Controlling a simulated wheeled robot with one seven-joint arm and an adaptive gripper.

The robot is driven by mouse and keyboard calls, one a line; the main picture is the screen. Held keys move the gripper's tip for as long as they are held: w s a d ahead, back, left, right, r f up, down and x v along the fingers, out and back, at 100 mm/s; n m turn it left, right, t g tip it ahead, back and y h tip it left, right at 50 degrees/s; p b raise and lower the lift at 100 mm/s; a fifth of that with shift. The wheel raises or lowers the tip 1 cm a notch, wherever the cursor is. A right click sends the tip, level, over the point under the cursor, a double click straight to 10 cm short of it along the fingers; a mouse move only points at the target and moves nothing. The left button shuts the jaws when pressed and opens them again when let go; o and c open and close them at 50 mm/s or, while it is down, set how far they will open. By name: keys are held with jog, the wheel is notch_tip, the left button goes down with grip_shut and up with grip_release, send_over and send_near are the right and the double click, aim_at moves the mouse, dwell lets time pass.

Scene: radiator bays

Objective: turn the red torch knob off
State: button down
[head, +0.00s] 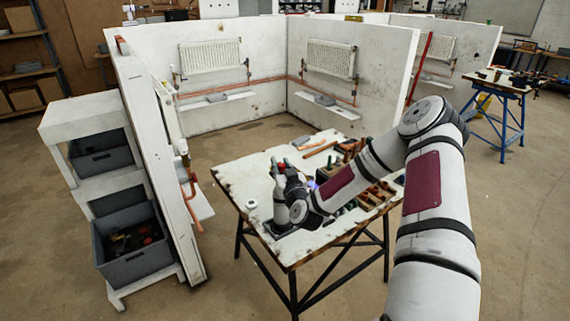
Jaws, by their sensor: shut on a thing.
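My gripper (281,178) is over the left half of the workbench (236,182), at the end of my arm reaching in from the right. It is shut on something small. A small red spot (282,166), which looks like the red torch knob, shows right at the fingertips. The grip itself is too small to see clearly. A small blue-violet glow (312,184) shows just right of the gripper.
Copper pipe (320,148), wooden blocks and tools crowd the bench's back and right. A white roll (251,204) lies near the left edge. A white partition and a shelf with grey crates (135,262) stand left.

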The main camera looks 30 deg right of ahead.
jog(key=m+h+p, duration=0.1)
jog(key=m+g+h+p, duration=0.1)
jog(key=h, duration=0.2)
jog(key=shift+a+r+m+g+p, duration=0.15)
jog(key=shift+r+m+g+p, duration=0.15)
jog(key=shift+m+p, duration=0.1)
jog(key=m+g+h, duration=0.2)
jog(key=h, duration=0.1)
jog(key=m+g+h, duration=0.1)
jog(key=shift+w+f+m+g+h, duration=0.15)
jog(key=shift+w+m+g+h, duration=0.1)
jog(key=shift+m+g+h, duration=0.15)
jog(key=m+g+h+b, duration=0.1)
jog(key=m+g+h, duration=0.1)
jog(key=g, duration=0.1)
jog(key=shift+w+f+m+g+b, duration=0.1)
jog(key=shift+m+g+b, duration=0.25)
jog(key=shift+m+g, duration=0.05)
jog(key=shift+s+m+g+h+b, duration=0.2)
jog(key=shift+m+g+h+b, duration=0.8)
jog(key=shift+g, duration=0.8)
jog(key=shift+s+m+g, duration=0.1)
jog(key=shift+m+g, duration=0.2)
jog(key=shift+m, duration=0.1)
jog(key=shift+f+m+g+b, duration=0.1)
jog(key=shift+m+g+b, duration=0.5)
jog(key=shift+g+b, duration=0.35)
jog(key=c, duration=1.3)
grip_release()
